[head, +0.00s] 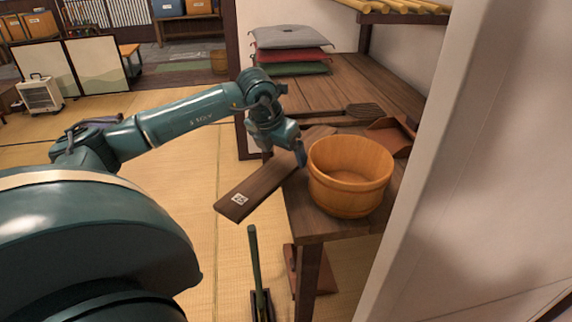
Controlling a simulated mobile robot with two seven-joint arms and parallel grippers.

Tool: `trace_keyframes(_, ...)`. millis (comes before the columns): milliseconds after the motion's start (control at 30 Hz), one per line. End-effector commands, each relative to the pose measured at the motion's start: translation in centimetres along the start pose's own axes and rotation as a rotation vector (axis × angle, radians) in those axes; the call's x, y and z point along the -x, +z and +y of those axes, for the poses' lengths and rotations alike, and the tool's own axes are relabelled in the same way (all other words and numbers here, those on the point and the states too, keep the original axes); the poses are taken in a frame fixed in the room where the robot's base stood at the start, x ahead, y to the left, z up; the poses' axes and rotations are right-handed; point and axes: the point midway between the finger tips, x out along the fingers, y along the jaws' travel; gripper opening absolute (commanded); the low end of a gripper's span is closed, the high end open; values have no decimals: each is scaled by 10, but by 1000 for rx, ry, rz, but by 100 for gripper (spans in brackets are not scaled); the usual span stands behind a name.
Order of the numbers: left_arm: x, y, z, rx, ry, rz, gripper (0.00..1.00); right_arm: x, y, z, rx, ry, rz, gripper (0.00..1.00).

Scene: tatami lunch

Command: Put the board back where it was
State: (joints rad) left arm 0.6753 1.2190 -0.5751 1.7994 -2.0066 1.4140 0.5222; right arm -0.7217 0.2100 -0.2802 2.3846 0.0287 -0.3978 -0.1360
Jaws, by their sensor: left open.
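The board (262,187) is a long dark wooden plank with a small white label near its lower end. It lies aslant at the left edge of the wooden table (330,222), its lower end sticking out past the edge over the tatami. Its far end reaches up behind my left gripper (285,160), which hangs over the board beside the wooden tub. The gripper is open; its fingertips are partly hidden, and I cannot tell whether they touch the board. My right gripper is not in view.
A round wooden tub (350,172) stands on the table right of the board. Behind it are a dark slatted paddle (364,110) and a reddish-brown tray (390,136). Stacked cushions (290,50) lie at the back. A green pole (255,262) stands below the board. A white wall closes the right.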

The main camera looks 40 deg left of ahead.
Motion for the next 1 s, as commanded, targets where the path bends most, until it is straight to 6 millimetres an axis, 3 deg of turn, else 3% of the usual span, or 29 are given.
trace_keyframes(133,-22,-1,0,1,-1,2,89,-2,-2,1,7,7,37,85)
trace_keyframes(367,-23,0,0,0,0,0,89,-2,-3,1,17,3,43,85)
trace_keyframes(1000,-23,0,0,0,0,0,37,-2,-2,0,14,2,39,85)
